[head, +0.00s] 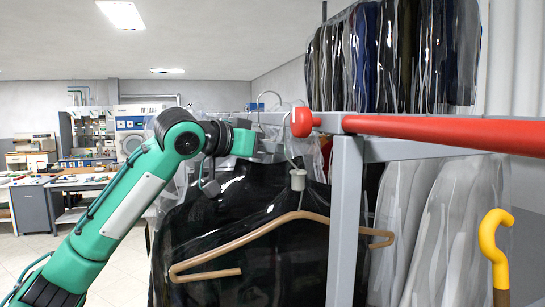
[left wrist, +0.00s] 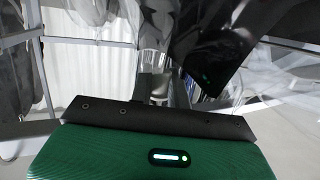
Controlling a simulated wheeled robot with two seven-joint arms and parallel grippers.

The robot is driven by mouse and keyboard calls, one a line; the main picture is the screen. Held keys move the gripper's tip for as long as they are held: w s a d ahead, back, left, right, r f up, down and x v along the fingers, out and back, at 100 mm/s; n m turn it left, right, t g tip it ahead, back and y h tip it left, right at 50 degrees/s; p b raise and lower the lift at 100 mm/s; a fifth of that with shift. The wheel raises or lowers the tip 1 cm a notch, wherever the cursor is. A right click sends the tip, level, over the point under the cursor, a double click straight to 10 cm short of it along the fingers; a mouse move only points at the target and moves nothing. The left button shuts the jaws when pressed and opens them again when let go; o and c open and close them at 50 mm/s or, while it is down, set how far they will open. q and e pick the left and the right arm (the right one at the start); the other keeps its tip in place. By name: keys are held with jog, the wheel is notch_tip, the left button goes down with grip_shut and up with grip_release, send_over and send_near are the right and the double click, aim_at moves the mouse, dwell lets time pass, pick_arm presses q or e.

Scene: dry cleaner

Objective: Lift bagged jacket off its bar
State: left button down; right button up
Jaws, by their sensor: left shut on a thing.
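A black jacket (head: 285,262) in a clear bag hangs in the middle of the head view, with a brown hanger (head: 262,232) showing in front. A metal hook rises from the hanger's pale neck toward the red ball end of the bar (head: 440,130); I cannot tell whether it rests on the bar. My left gripper (head: 276,147) is beside this hook, shut on the hanger near its top. In the left wrist view, the gripper (left wrist: 155,88) is partly hidden, with dark bagged cloth (left wrist: 212,45) beyond it. My right gripper is out of view.
A grey rack post (head: 345,220) stands just right of the jacket. Pale bagged garments (head: 445,230) hang right of it, and dark ones (head: 395,55) hang above. A yellow hook (head: 494,245) is at the right edge. Worktables (head: 75,185) stand far left, with open floor before them.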

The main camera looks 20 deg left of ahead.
pick_arm(q)
jog(key=s+a+b, duration=0.2)
jog(key=s+a, duration=0.1)
jog(key=a, duration=0.1)
jog(key=s+a+b, duration=0.2)
jog(key=s+a, duration=0.1)
jog(key=a, duration=0.2)
jog(key=s+a+b, duration=0.3)
jog(key=a, duration=0.1)
jog(key=shift+a, duration=0.3)
jog(key=shift+s+a, duration=0.35)
jog(key=shift+a, duration=0.05)
jog(key=shift+r, duration=0.1)
